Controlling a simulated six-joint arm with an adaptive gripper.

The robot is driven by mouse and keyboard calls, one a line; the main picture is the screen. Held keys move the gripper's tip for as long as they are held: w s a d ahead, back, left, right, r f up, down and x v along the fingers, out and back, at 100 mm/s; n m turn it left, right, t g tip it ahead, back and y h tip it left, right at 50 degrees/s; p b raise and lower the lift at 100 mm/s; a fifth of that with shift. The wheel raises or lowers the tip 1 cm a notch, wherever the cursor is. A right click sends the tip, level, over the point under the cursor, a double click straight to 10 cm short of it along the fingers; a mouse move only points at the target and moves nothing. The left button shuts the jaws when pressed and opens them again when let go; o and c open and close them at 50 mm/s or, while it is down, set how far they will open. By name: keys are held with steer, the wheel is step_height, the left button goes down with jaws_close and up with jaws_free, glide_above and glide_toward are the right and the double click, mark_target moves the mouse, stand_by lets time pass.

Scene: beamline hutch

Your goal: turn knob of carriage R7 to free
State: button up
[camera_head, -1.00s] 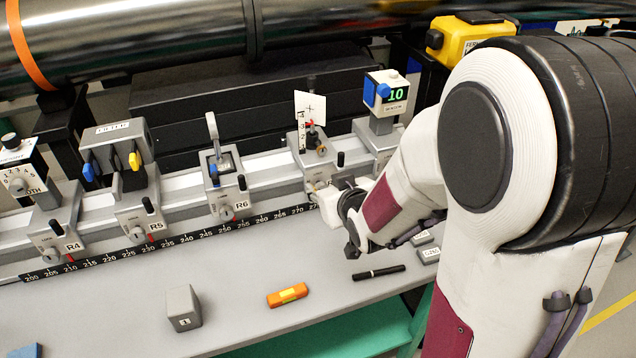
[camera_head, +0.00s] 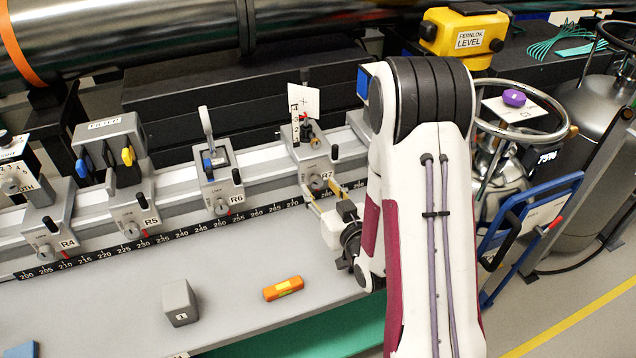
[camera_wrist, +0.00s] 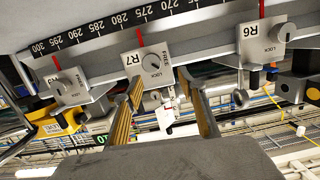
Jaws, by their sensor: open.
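Carriage R7 (camera_head: 300,152) sits on the rail in the head view, carrying a white target card with a cross. Its small round lock knob (camera_wrist: 151,62) shows in the wrist view beside the R7 label, with LOCK and FREE printed around it. I cannot tell for sure which mark the knob points to. My gripper (camera_head: 320,190) is open, just in front of the carriage's front face. In the wrist view my gripper (camera_wrist: 160,77) has its two tan fingers on either side of the knob, apart from it and empty between.
Carriage R6 (camera_head: 220,190) stands left of R7, with R5 (camera_head: 130,212) and R4 (camera_head: 52,238) further left. A black scale strip (camera_head: 175,236) runs along the rail. An orange tool (camera_head: 283,288) and a grey block (camera_head: 180,302) lie on the bench.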

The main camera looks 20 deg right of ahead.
mark_target(318, 183)
steer(key=shift+s+d+f+m+t, duration=0.35)
steer(key=shift+s+f+t, duration=0.25)
steer(key=shift+s, duration=0.1)
steer(key=shift+s+d+f+m+t, duration=0.2)
steer(key=shift+s+f+m+t, duration=0.15)
steer(key=shift+s+f+t, duration=0.25)
steer(key=shift+w, duration=0.1)
steer(key=shift+w, duration=3.75)
steer(key=c, duration=1.1)
